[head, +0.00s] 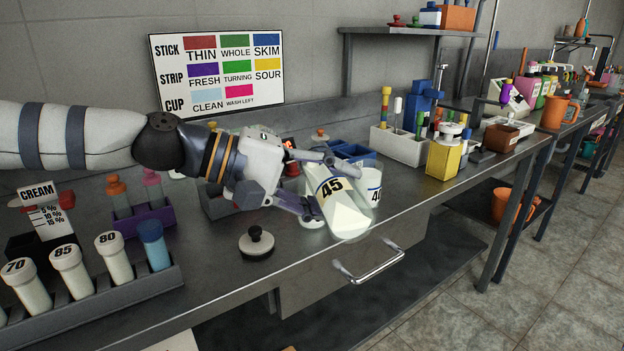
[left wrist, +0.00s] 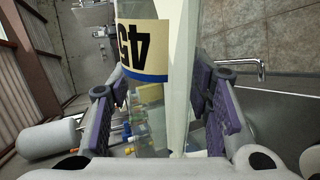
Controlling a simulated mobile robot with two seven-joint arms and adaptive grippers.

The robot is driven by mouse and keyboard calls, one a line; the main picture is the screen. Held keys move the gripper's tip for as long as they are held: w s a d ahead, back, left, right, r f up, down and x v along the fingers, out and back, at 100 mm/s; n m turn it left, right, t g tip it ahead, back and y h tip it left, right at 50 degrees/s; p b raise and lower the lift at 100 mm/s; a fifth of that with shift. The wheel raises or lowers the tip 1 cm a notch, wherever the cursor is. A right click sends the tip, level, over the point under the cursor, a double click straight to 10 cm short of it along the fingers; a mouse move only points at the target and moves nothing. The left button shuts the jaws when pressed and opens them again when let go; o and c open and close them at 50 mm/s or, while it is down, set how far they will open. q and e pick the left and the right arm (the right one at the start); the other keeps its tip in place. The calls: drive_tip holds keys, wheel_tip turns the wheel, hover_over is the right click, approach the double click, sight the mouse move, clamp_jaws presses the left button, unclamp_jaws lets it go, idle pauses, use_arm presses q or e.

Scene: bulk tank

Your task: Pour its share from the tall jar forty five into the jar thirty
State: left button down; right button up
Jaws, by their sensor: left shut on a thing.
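The tall jar forty five (head: 347,216) is clear, with a cream label reading 45 and whitish contents. My left gripper (head: 316,184) is shut on it from the left and holds it tilted over the front part of the bench. The jar's label also shows upside down between the fingers (left wrist: 165,115) in the left wrist view. Another clear jar (head: 373,188) stands close behind it, its label partly hidden and reading 4 and perhaps 0. I cannot tell if the two touch. No label reading 30 can be read. My right gripper is out of view.
A black-knobbed lid (head: 257,243) lies on the bench left of the jars. A yellow container (head: 443,160) stands to the right. A drawer handle (head: 370,268) juts out below the bench edge.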

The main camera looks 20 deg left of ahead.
use_arm(q)
drive_tip(key=shift+w+a+r+n+g+p, duration=0.15)
drive_tip(key=shift+r+n, duration=0.1)
drive_tip(key=shift+r, duration=0.15)
drive_tip(key=shift+w+d+r+n+g+p, duration=0.15)
drive_tip(key=shift+r+n, duration=0.1)
drive_tip(key=shift+r, duration=0.15)
idle(0.5)
